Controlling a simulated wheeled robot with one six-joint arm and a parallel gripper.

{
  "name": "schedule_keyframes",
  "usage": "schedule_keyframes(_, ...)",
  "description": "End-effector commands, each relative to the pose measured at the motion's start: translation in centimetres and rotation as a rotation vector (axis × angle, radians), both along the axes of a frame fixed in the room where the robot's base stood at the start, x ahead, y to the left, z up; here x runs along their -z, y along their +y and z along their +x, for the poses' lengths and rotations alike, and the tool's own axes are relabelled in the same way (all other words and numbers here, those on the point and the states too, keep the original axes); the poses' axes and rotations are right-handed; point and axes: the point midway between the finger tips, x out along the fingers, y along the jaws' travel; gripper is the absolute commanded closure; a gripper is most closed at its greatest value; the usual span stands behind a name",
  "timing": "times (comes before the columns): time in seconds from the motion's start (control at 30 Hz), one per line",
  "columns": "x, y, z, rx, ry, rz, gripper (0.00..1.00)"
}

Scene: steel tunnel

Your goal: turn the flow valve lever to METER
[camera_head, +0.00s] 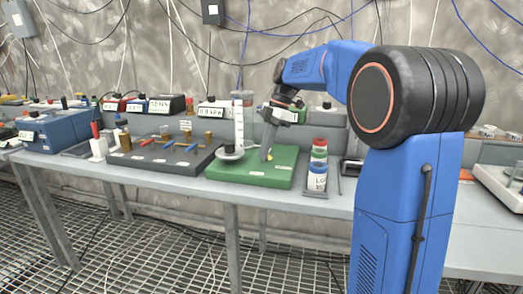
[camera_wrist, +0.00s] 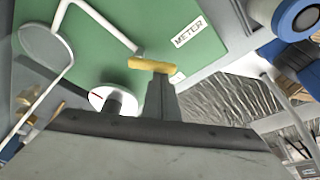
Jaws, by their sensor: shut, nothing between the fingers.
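The yellow valve lever (camera_wrist: 150,64) is a short bar on the green board (camera_head: 285,172). In the wrist view it lies crosswise just beyond my fingertips, with the METER label (camera_wrist: 190,32) up and to its right. In the head view only a small yellow bit (camera_head: 270,157) shows beside the fingertips. My gripper (camera_head: 265,157) is shut and empty, pointing down at the board. In the wrist view its fingertips (camera_wrist: 159,80) overlap the lever's lower edge; I cannot tell whether they touch it. The lever's pivot is hidden.
A tall white tube (camera_head: 239,125) stands on the board, left of my gripper. A white round dial (camera_wrist: 112,98) and white bent pipe (camera_wrist: 105,22) are close by in the wrist view.

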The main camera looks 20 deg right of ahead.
Motion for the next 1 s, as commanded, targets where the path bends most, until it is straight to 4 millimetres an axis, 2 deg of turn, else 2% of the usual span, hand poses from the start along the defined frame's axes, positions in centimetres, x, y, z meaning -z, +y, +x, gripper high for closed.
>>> schedule_keyframes(0.43,0.0,-1.8,-0.1,-0.423,0.001,0.000,1.00)
schedule_keyframes(1.0,0.0,-3.4,0.5,-0.415,0.001,-0.001,1.00)
